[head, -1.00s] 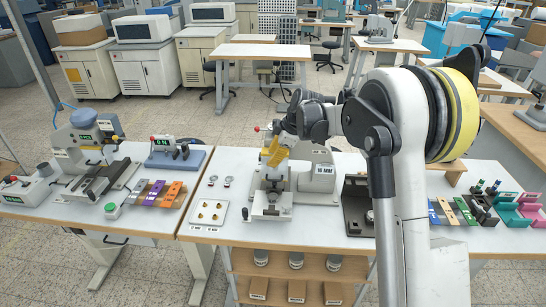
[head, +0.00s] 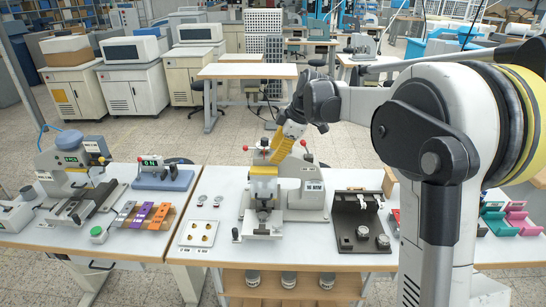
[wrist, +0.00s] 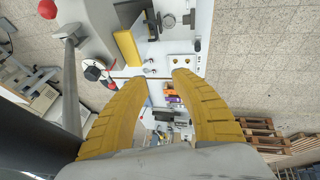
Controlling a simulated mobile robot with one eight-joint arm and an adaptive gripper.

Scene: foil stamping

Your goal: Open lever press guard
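The lever press (head: 262,219) stands on the middle table, a grey machine with red-knobbed levers. On its front is a guard (head: 264,187) with a yellow upper edge and a pale see-through panel, seeming to hang down over the press's working area. My gripper (head: 277,160), with yellow ribbed fingers, is above and just behind the guard in the head view. In the wrist view my gripper (wrist: 160,78) is open, with nothing between its fingertips. A yellow bar (wrist: 127,47), possibly the guard's edge, lies just beyond the left finger. I cannot tell whether any finger touches the press.
A red-knobbed lever (wrist: 70,80) rises close beside my left finger in the wrist view. A small plate with brass pieces (head: 198,233) lies left of the press. A dark fixture (head: 358,222) stands to its right. Another press (head: 75,175) is on the left table.

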